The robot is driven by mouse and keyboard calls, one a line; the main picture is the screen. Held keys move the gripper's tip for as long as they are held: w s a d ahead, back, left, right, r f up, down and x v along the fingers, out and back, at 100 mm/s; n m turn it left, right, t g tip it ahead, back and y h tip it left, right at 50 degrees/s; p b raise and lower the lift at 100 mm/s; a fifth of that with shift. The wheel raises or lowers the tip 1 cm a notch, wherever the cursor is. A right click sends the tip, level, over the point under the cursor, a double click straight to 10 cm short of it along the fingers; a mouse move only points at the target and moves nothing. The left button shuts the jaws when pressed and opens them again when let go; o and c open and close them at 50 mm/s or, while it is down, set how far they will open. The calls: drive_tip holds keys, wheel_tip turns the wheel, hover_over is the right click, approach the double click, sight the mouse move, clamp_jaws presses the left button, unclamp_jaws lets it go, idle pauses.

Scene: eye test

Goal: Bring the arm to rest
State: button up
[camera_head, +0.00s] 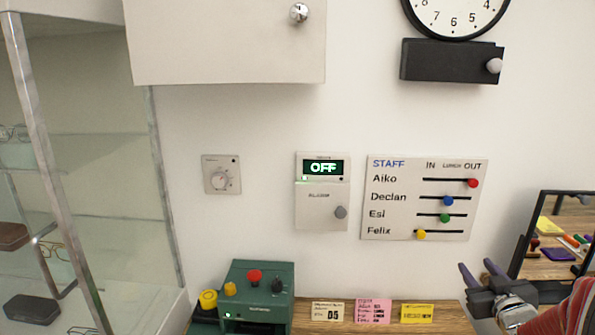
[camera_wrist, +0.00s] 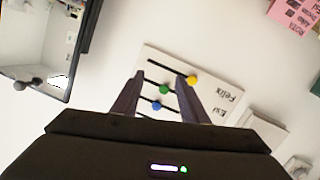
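My gripper (camera_head: 478,267) is at the lower right in the head view, below the staff board (camera_head: 400,213) and left of a black-framed mirror. Its two dark fingers point up and stand apart. In the wrist view my gripper (camera_wrist: 160,78) shows a clear gap between the fingers, with nothing held. The staff board (camera_wrist: 205,98) appears behind and between the fingers, apparently at some distance. Part of my arm shows at the lower right corner of the head view.
The black-framed mirror (camera_head: 517,262) stands close right of my gripper. A wooden surface (camera_head: 380,321) bears a green box (camera_head: 262,312) and several cards. A glass cabinet (camera_head: 85,180) is at left. An OFF panel (camera_head: 308,212) and dial (camera_head: 221,174) are on the wall.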

drive_tip(key=s+d+f+m+g+h, duration=0.2)
drive_tip(key=s+d+f+m+g, duration=0.1)
drive_tip(key=s+f+g, duration=0.3)
drive_tip(key=s+a+f+m+g, duration=0.1)
drive_tip(key=s+a+f+g, duration=0.2)
drive_tip(key=s+a, duration=0.3)
drive_tip(key=s+a+r+n+y, duration=0.1)
drive_tip(key=s+a+r, duration=0.2)
drive_tip(key=a, duration=0.6)
drive_tip(key=s+a+r+n+y, duration=0.1)
drive_tip(key=s+a+r+y, duration=0.1)
drive_tip(key=s+a, duration=0.4)
drive_tip(key=s+a+r+n+g+y, duration=0.1)
drive_tip(key=s+a+r, duration=0.3)
drive_tip(key=a, duration=0.7)
drive_tip(key=shift+s+a+r+y, duration=0.25)
drive_tip(key=shift+s+a+y, duration=0.15)
drive_tip(key=shift+s+y, duration=0.25)
